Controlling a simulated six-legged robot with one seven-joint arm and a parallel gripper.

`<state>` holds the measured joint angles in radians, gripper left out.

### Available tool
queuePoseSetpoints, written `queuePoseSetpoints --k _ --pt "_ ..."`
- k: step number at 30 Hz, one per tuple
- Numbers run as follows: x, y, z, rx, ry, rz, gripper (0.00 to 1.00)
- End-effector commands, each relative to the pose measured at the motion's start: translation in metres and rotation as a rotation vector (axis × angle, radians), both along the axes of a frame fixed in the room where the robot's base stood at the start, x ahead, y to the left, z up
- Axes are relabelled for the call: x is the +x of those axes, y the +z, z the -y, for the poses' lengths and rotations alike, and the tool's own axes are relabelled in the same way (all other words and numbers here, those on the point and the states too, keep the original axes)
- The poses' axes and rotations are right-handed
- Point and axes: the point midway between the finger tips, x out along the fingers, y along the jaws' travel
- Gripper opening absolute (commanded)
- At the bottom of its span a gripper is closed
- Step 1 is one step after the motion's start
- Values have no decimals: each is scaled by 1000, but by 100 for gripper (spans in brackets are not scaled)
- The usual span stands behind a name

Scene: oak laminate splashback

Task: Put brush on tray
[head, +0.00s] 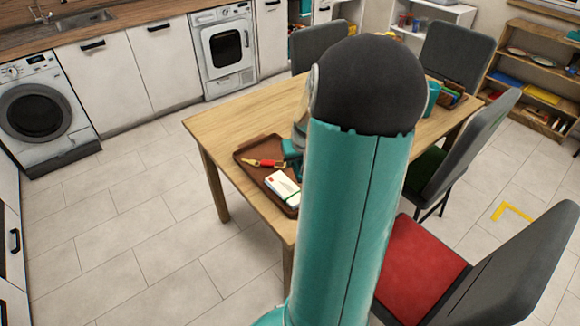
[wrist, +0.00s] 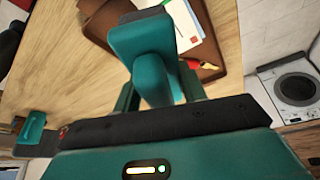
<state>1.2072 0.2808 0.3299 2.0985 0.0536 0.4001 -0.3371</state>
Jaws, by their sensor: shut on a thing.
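My gripper (wrist: 158,88) is shut on a teal block-like thing, which I take to be the brush (wrist: 146,45). It shows between the fingers in the wrist view and is wide at its far end. In the head view a teal part (head: 291,149) shows at the right side of the tray, mostly hidden behind my arm. The brown tray (head: 244,151) lies near the table's left end; it is also in the wrist view (wrist: 210,30). The held brush is over or beside the tray; I cannot tell if it touches.
On the tray lie a red and yellow tool (head: 266,163) and a white pack with a green band (head: 283,188). The wooden table (head: 232,118) has bare room behind the tray. A teal cup (head: 432,98) and a holder (head: 450,95) stand at its far right. Chairs (head: 425,262) line the right side.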

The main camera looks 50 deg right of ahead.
Motion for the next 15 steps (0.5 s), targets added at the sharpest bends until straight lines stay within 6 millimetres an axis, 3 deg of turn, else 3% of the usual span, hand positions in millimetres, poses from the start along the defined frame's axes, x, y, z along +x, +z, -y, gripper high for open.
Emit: queuePoseSetpoints --k 10,15 --pt "47 -35 57 2 1 0 8" --pt "61 -65 76 3 1 -1 8"
